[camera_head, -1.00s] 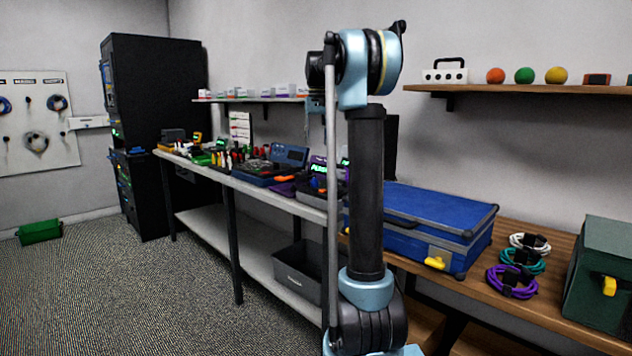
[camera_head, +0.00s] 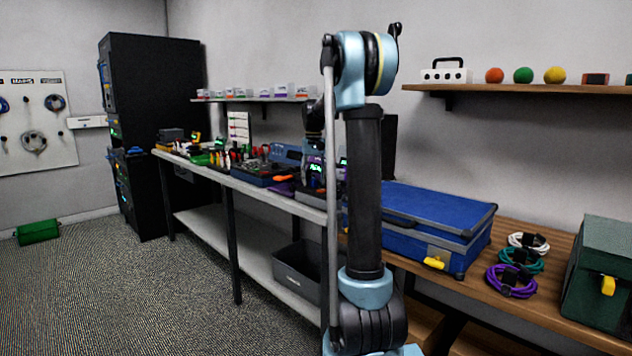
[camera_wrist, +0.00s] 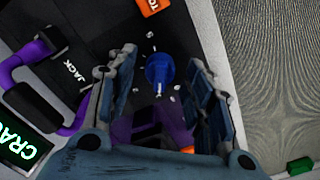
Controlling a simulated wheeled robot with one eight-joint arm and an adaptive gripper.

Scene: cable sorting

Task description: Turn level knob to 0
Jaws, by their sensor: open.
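A blue knob (camera_wrist: 159,67) sits on a dark panel (camera_wrist: 95,30) in the wrist view, with small white marks around it. Its white pointer line points toward the bottom of the picture. No label reading "level" or "0" can be made out. My gripper (camera_wrist: 162,72) is open, with one finger on each side of the knob. A gap shows between the knob and each finger; I cannot tell how far above the panel the fingertips are. In the head view, my gripper is mostly hidden behind my arm, over the bench.
A green lit display (camera_wrist: 20,150) is at lower left. In the head view, a blue case (camera_head: 425,215) stands right of my arm; a crowded bench (camera_head: 232,181) extends left.

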